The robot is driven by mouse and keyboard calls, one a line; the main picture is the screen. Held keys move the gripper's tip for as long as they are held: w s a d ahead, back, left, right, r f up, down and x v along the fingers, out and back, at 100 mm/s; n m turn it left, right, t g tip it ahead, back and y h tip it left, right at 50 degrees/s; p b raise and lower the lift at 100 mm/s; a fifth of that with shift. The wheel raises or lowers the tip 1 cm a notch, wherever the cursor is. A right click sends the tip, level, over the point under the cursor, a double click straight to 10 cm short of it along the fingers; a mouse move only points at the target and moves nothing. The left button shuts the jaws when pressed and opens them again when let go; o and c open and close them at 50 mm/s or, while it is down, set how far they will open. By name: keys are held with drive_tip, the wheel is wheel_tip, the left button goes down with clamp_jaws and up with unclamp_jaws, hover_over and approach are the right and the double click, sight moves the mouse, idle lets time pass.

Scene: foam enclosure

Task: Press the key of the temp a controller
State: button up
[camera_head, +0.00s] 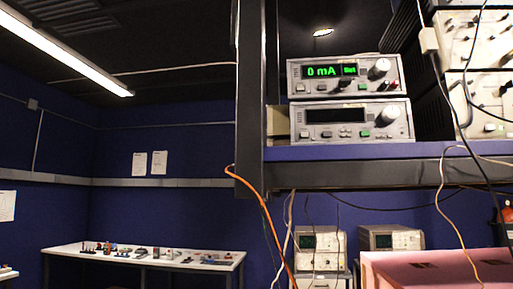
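Two stacked box instruments stand on a shelf at the upper right. The upper instrument (310,86) has a lit green display reading 0 mA, a large round knob at its right and small buttons below the display. The labels are too small to read, so I cannot tell which one is the temp a controller. My gripper is not in view, and nothing covers the two front panels.
The shelf (330,154) hangs on a dark upright post (250,95). Other instruments (488,95) with cables stand at the right. An orange cable (262,205) hangs beside the post. A pink foam box (405,270) is below right. A white table (200,262) with small parts stands far left.

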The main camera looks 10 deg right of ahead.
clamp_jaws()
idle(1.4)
